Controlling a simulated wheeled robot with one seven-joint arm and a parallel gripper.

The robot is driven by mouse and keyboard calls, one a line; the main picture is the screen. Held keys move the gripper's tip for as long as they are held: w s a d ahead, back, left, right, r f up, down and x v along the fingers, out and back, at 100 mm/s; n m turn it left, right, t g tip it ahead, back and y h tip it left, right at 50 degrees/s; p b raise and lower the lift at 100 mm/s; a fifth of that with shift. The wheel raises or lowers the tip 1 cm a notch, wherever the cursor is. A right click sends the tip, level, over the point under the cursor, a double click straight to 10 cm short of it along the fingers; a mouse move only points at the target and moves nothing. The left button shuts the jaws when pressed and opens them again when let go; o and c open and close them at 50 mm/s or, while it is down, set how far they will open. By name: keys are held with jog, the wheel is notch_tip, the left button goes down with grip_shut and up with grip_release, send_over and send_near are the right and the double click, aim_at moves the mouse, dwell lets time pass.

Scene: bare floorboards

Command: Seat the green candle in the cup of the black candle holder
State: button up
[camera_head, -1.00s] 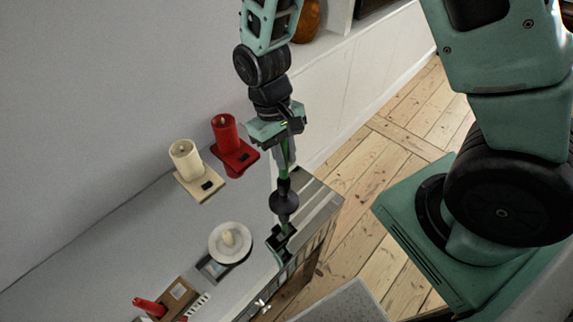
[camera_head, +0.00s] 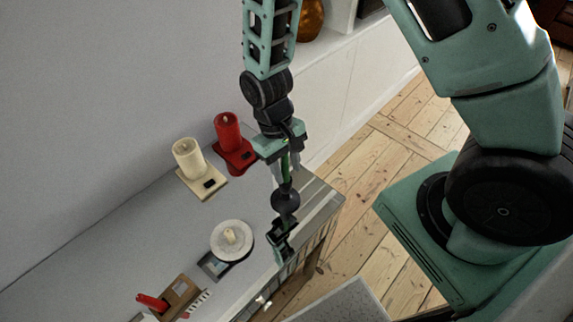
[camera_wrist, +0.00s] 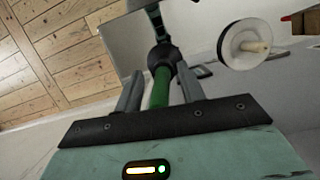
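The green candle (camera_wrist: 160,90) stands between the fingers of my gripper (camera_head: 286,176), with a visible gap on each side in the wrist view. My gripper is open around it. The candle's lower end meets the black cup of the candle holder (camera_head: 285,200); how deep it sits inside is hidden. The cup also shows as a dark round shape in the wrist view (camera_wrist: 162,59). The holder stands near the right end of the grey cabinet top, close to its front edge. The candle looks roughly in line with the cup.
A short candle on a white dish (camera_head: 245,243) is left of the black holder. A lying red candle (camera_head: 152,302) and brown box (camera_head: 178,298) are at front left.

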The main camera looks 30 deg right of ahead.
jog(key=d+b+v, duration=0.1)
jog(key=b+v, duration=0.1)
jog(key=v, duration=1)
jog(key=s+a+r+n+t, duration=0.1)
jog(key=s+a+r+n, duration=0.1)
jog(key=s, duration=0.6)
jog(key=s+a+r+n+t+y, duration=0.1)
jog(key=s+a+r+n+t, duration=0.1)
jog(key=s, duration=0.6)
notch_tip(320, 180, up, 3)
jog(key=a+n, duration=0.1)
jog(key=a, duration=0.1)
jog(key=shift+a, duration=0.3)
jog(key=shift+s, duration=0.1)
jog(key=shift+f+b, duration=0.25)
jog(key=shift+b, duration=0.3)
